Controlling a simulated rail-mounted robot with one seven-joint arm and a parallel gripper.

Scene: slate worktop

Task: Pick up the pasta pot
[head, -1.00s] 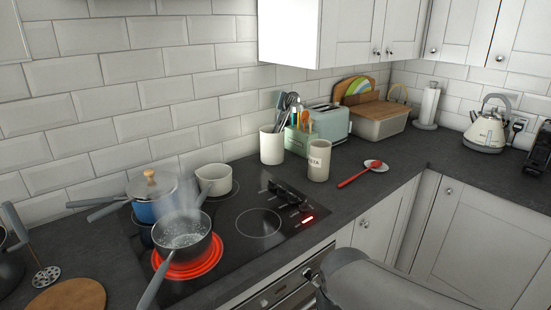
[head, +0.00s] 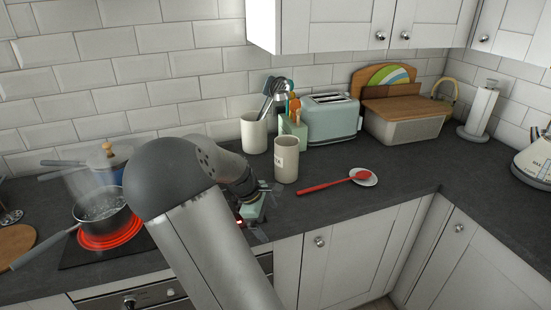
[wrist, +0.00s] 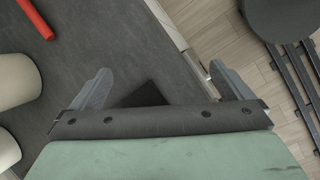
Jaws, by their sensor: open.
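The pasta pot (head: 286,165) is a cream canister with a dark-lettered label, only partly readable. It stands upright on the worktop, in front of the green block with utensils. In the wrist view a cream rounded shape at the left edge, probably this pot (wrist: 14,80), is cut off by the frame. My gripper (head: 268,211) is in front of and left of the pot, apart from it, near the worktop's front edge. In the wrist view my gripper (wrist: 162,84) has its fingers wide apart with nothing between them.
A red spoon (head: 335,184) on a small white dish lies right of the pot. The utensil crock (head: 254,134) and toaster (head: 333,118) stand behind. At left, a steaming saucepan (head: 101,210) sits on a glowing red ring. Worktop in front of the spoon is clear.

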